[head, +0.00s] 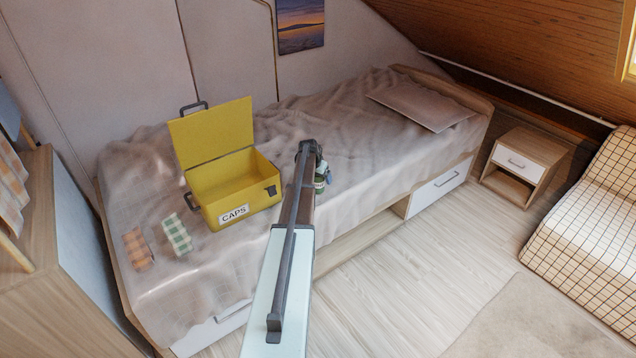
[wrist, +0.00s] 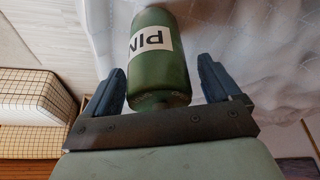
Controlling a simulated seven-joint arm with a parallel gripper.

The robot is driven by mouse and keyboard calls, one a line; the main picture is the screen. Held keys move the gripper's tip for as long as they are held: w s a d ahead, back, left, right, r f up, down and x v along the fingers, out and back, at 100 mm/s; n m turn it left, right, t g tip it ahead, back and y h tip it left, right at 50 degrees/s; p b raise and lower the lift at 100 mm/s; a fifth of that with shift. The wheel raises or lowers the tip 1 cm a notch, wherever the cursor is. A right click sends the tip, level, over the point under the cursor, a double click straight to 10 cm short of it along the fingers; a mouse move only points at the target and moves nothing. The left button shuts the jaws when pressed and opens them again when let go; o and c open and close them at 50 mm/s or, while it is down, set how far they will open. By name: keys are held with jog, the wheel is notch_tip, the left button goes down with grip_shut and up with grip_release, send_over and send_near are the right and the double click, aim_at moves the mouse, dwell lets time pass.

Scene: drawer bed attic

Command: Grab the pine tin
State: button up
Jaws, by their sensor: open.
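The pine tin (wrist: 157,68) is a dark green cylinder with a white label on which "PIN" can be read. In the wrist view it lies between the two open blue-grey fingers of my gripper (wrist: 160,85), with a small gap to each finger. In the head view the tin (head: 319,184) shows as a small green shape on the bed, partly hidden behind my arm. My gripper (head: 322,172) is at the tin there, mostly hidden by the arm.
A yellow box (head: 233,190) labelled CAPS stands open on the bed left of my arm. A pillow (head: 422,105) is at the far end. A nightstand (head: 526,164) stands right.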

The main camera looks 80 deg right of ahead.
jog(key=c, duration=1.1)
jog(key=shift+c, duration=0.2)
